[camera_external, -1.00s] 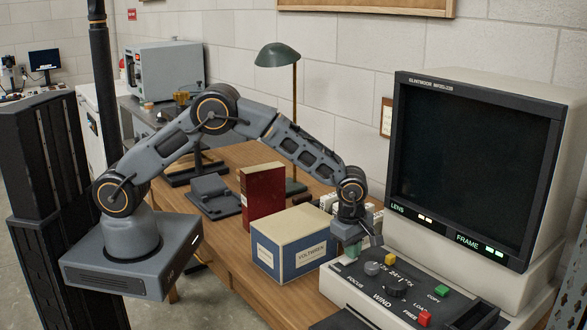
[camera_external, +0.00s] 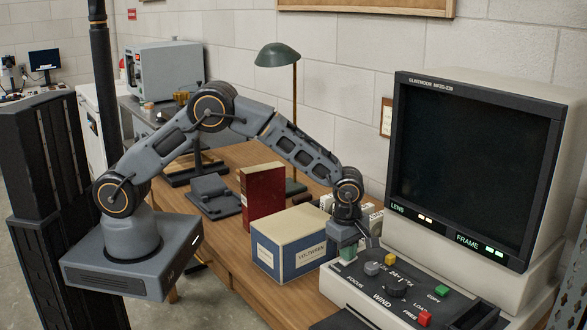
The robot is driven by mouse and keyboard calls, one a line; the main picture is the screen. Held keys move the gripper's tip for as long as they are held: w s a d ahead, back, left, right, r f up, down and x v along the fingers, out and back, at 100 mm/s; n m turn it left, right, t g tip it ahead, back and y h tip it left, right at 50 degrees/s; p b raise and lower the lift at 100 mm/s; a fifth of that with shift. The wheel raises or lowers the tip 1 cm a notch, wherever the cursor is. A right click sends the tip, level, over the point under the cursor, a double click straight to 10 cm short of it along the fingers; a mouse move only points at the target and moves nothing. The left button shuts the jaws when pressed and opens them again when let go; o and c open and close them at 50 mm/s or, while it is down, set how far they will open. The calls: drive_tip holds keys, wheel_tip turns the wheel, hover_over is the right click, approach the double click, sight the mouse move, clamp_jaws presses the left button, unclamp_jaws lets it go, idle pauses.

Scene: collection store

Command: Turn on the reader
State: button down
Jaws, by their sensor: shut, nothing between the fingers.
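The reader (camera_external: 440,170) is a large beige machine with a dark, blank screen at the right of the table. Its control panel (camera_external: 350,288) at the front has knobs, a yellow button (camera_external: 390,257), a green button (camera_external: 441,290) and a red button (camera_external: 425,317). A small green part (camera_external: 347,254) shows at the panel's back left corner. Small lights by LENS and FRAME are lit. My gripper (camera_external: 372,245) points down over the back left of the panel, shut and empty, near the grey knob (camera_external: 372,268). Whether it touches anything is unclear.
A cream and blue box (camera_external: 290,248) stands just left of the panel, close to my gripper. A red book (camera_external: 262,193) stands behind it. A green lamp (camera_external: 277,55) rises at the back of the wooden table (camera_external: 225,265). White items are partly hidden behind my wrist.

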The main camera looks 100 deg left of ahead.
sight(344, 261)
wheel_tip(344, 261, up, 14)
drive_tip(key=s+d, duration=0.1)
drive_tip(key=shift+s+d, duration=0.15)
drive_tip(key=shift+s, duration=0.05)
idle(0.4)
drive_tip(key=shift+f, duration=0.1)
drive_tip(key=w+b, duration=0.1)
drive_tip(key=b, duration=0.2)
drive_tip(key=shift+a+t+y, duration=0.3)
drive_tip(key=shift+a, duration=0.1)
drive_tip(key=f, duration=0.4)
drive_tip(key=w+a+f+p, duration=0.1)
drive_tip(key=f, duration=0.8)
drive_tip(key=shift+w+a+f+p, duration=0.15)
drive_tip(key=shift+a+f+p, duration=0.05)
drive_tip(key=shift+f+p, duration=0.1)
